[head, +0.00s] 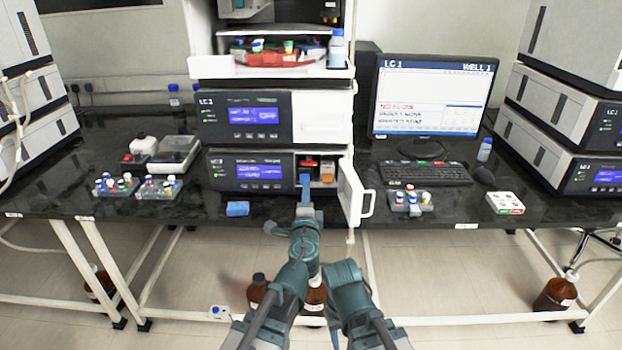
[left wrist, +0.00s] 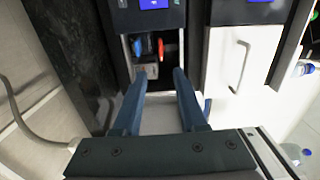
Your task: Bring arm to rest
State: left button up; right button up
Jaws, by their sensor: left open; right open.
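My left gripper (head: 305,183) reaches forward to the front of the open compartment in the lower LC module (head: 222,178). In the left wrist view its two dark blue fingers (left wrist: 157,80) are apart, with nothing held between them. Just ahead of them are a blue-topped item (left wrist: 136,47) and a red item (left wrist: 160,48) inside the compartment. The compartment's white door (head: 352,192) stands swung open to the right of the gripper. My right arm (head: 346,285) is folded low at the bottom centre; its fingers cannot be made out.
Vial racks (head: 137,187) and a small balance (head: 178,153) stand on the left of the black bench. A blue block (head: 237,208) lies at the front edge. A vial rack (head: 410,201), keyboard (head: 425,173) and monitor (head: 430,98) are right. Brown bottles (head: 556,292) stand on the floor.

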pick_arm(q)
jog(key=s+a+n+g+y+p, duration=0.5)
jog(key=s+a+n+g+p, duration=0.35)
jog(key=n+p, duration=0.35)
jog(key=s+d+n+g+h+p, duration=0.1)
jog(key=s+d+g+h+p, duration=0.1)
jog(key=s, duration=0.7)
jog(key=s+d+g+h+p, duration=0.2)
jog(key=s+d+g+p, duration=0.3)
jog(key=s+g+p, duration=0.2)
jog(key=shift+s+n+g, duration=0.4)
jog(key=shift+s+g, duration=0.05)
jog(key=shift+s, duration=0.8)
